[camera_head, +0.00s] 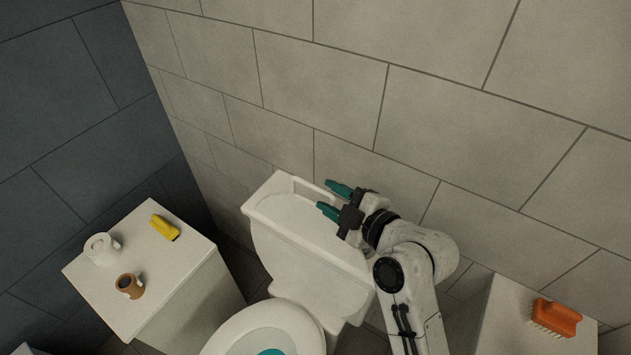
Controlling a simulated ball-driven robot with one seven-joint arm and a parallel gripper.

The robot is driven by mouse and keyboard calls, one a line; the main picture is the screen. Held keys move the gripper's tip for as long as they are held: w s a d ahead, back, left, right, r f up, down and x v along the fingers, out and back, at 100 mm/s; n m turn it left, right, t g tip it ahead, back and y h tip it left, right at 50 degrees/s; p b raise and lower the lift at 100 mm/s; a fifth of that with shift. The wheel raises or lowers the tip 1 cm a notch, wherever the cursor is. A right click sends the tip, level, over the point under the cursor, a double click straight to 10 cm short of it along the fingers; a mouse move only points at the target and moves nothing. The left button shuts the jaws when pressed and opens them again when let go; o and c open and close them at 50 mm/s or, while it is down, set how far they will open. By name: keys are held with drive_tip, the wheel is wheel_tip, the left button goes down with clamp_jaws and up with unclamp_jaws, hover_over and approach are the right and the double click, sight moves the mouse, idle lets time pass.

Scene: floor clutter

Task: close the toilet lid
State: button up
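The white toilet shows at the bottom centre, with its seat ring (221,337) around an uncovered bowl opening. A teal patch shows inside the bowl at the picture's lower edge. Behind it stands the white tank (300,270) against the tiled wall. The lid is not over the bowl; I cannot clearly tell its raised panel from the tank front. My gripper (334,200) has two teal fingertips spread apart with nothing between them. It is over the tank's top right part, pointing left. I cannot tell whether it touches the tank.
A white cabinet (180,262) on the left bears a toilet roll (101,249), a brown roll-like item (130,286) and a yellow item (164,227). An orange brush (555,317) lies on a pale surface (506,310) at the right. Walls close in behind and left.

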sight(321, 192)
drive_tip(key=shift+p+x, duration=0.35)
drive_tip(key=shift+x, duration=2.35)
clamp_jaws()
